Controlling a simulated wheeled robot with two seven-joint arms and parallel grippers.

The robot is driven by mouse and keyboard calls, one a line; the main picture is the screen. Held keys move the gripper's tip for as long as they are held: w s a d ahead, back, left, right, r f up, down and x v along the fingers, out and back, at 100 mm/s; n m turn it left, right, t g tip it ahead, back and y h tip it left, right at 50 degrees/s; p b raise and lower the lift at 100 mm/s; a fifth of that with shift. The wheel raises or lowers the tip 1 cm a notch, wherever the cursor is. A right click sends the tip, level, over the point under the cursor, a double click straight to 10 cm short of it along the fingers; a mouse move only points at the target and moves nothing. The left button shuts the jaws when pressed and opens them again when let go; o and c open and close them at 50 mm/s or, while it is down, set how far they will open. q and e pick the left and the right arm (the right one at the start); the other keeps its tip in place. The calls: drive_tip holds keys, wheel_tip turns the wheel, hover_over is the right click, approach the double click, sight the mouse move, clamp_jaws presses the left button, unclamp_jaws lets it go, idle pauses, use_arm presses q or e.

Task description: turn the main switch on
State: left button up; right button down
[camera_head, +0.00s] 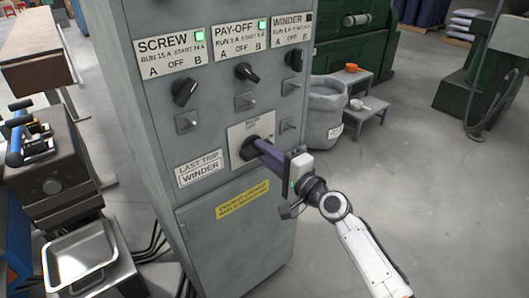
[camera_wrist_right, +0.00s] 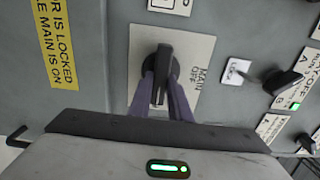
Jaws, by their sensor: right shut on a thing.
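The main switch (camera_head: 246,150) is a black rotary knob on a pale plate on the grey cabinet front (camera_head: 225,225). My right gripper (camera_head: 256,147) reaches it from the lower right, its purple fingers at the knob. In the right wrist view, the two fingers (camera_wrist_right: 163,88) are shut on the black handle of the main switch (camera_wrist_right: 160,70), one on each side. The plate beside it reads MAIN and OFF, turned sideways in this view. The far side of the knob is hidden in the head view. My left gripper is not in view.
Above are the SCREW knob (camera_head: 184,92), PAY-OFF knob (camera_head: 246,72) and WINDER knob (camera_head: 294,60), with small toggles below. The SCREW and PAY-OFF lamps are green; the WINDER lamp (camera_head: 308,18) looks dark. A grey bin (camera_head: 323,115) stands right of the cabinet. Floor at right is clear.

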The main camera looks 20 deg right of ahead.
drive_tip(key=c, duration=1.6)
unclamp_jaws()
drive_tip(key=shift+c, duration=0.2)
drive_tip(key=v, duration=1)
drive_tip(key=shift+s, duration=0.2)
drive_tip(key=shift+d, duration=0.1)
drive_tip(key=s+a+f+n+g+h, duration=0.2)
drive_tip(key=s+f+n, duration=0.6)
drive_tip(key=s+f, duration=0.5)
drive_tip(key=s+a+f+n+g+h, duration=0.1)
drive_tip(key=s+a+f+n+g, duration=0.3)
drive_tip(key=s+f, duration=0.9)
wheel_tip(320, 180, down, 2)
drive_tip(key=n+g, duration=0.2)
drive_tip(key=n, duration=0.2)
drive_tip(key=shift+a+h, duration=0.3)
drive_tip(key=shift+h, duration=0.1)
